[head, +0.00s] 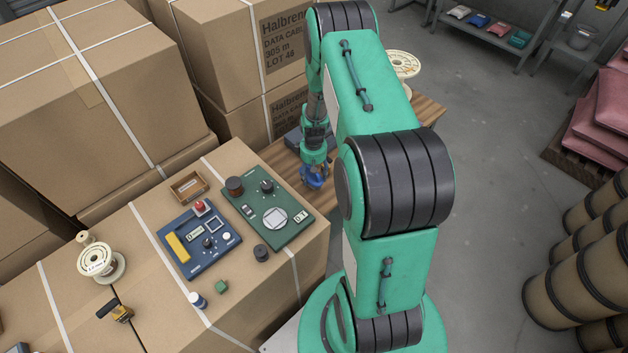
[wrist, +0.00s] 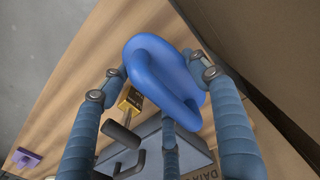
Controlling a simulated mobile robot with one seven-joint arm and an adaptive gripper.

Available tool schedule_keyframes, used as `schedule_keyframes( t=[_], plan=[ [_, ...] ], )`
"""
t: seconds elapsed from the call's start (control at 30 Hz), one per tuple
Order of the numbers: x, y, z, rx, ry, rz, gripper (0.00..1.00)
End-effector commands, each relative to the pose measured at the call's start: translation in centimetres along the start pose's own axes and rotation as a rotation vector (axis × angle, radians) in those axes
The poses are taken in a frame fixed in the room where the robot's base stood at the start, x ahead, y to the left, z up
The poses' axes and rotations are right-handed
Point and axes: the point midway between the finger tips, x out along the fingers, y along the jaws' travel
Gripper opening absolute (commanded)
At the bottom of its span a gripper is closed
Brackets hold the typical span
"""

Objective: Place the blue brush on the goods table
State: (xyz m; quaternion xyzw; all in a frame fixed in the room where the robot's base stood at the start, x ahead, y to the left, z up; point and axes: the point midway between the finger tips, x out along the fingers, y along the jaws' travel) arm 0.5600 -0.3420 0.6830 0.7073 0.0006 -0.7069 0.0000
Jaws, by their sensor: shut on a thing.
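My gripper (head: 315,165) is shut on the blue brush (head: 314,180). In the wrist view the brush (wrist: 158,70) shows as a smooth blue body with a looped handle between my gripper's fingers (wrist: 163,88); no bristles can be made out. The brush appears held above a wooden table (head: 283,178), which I take for the goods table. Its bare wood also shows in the wrist view (wrist: 55,105). My arm hides much of the table in the head view, and I cannot tell the exact gap beneath the brush.
On the table, the wrist view shows a grey box (wrist: 190,158), a yellow-and-black item (wrist: 129,100) and a purple item (wrist: 25,158). A cream spool (head: 403,64) shows behind my arm. Cartons (head: 225,45) stand close to the left. Bare wood lies left in the wrist view.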

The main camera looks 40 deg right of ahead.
Motion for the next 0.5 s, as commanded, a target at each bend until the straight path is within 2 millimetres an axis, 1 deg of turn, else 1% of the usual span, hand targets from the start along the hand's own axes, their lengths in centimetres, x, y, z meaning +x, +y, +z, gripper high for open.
schedule_keyframes(
  t=[0.27, 0.37, 0.5],
  plan=[
    [0.2, 0.0, 0.0, 0.000, 0.000, 0.000, 0.30],
    [1.0, -0.1, 0.1, 0.000, -0.002, -0.001, 0.30],
    [2.6, -0.1, 0.1, 0.000, -0.003, -0.002, 0.30]
  ],
)
